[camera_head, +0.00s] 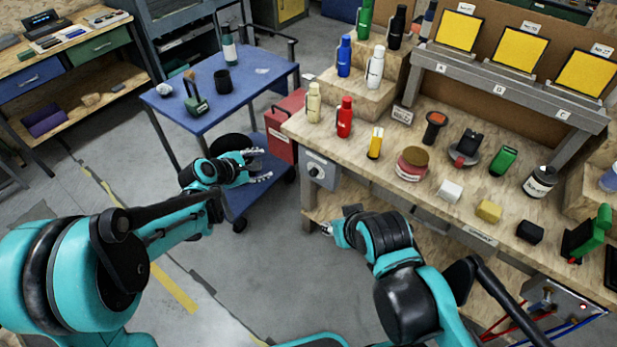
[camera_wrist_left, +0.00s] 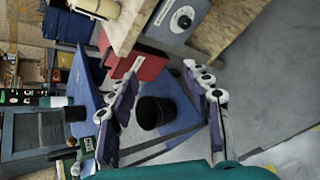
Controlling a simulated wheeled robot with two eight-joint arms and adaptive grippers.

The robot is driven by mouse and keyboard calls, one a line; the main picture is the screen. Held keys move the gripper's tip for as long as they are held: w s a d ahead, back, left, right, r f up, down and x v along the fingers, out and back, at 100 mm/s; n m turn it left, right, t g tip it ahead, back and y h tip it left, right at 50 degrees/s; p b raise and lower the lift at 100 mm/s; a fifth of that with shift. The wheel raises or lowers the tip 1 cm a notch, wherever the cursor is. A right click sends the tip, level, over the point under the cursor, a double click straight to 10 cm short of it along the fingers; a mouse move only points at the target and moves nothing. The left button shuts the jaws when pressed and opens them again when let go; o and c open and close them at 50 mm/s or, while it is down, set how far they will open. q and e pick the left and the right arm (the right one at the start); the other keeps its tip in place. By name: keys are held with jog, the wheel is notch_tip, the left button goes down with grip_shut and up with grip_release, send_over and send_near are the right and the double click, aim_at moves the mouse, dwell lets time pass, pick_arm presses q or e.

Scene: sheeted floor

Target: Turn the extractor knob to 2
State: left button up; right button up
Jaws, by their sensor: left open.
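The extractor knob (camera_head: 316,171) is a small dark round knob on a grey box fixed to the left end of the wooden workbench. It also shows near the top of the left wrist view as a dark knob (camera_wrist_left: 183,20) on a pale round dial; the dial marks are too small to read. My left gripper (camera_head: 265,165) is open and empty, in the air to the left of the grey box and apart from it. Its two spread fingers (camera_wrist_left: 163,65) show in the left wrist view. My right gripper (camera_head: 327,229) is low by the bench's left end, mostly hidden by its own arm.
A red cabinet (camera_head: 285,127) stands behind the grey box, close to it. A blue cart (camera_head: 213,97) with a bottle and tools stands behind my left gripper. The workbench (camera_head: 375,185) holds several bottles and small items.

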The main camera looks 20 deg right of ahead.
pick_arm(q)
jog(key=w+d+f+n+h, duration=0.2)
jog(key=w+d+f+n, duration=0.15)
jog(key=d+f, duration=0.3)
jog(key=n+h+b, duration=0.2)
jog(key=n, duration=0.5)
send_near(312, 174)
jog(key=b+x, duration=0.2)
jog(key=x, duration=0.5)
jog(key=shift+w+d+f, duration=0.15)
jog(key=shift+d+f, duration=0.1)
jog(key=shift+f, duration=0.05)
jog(key=shift+w+d, duration=0.25)
jog(key=shift+d, duration=0.1)
jog(key=shift+m, duration=0.25)
grip_shut()
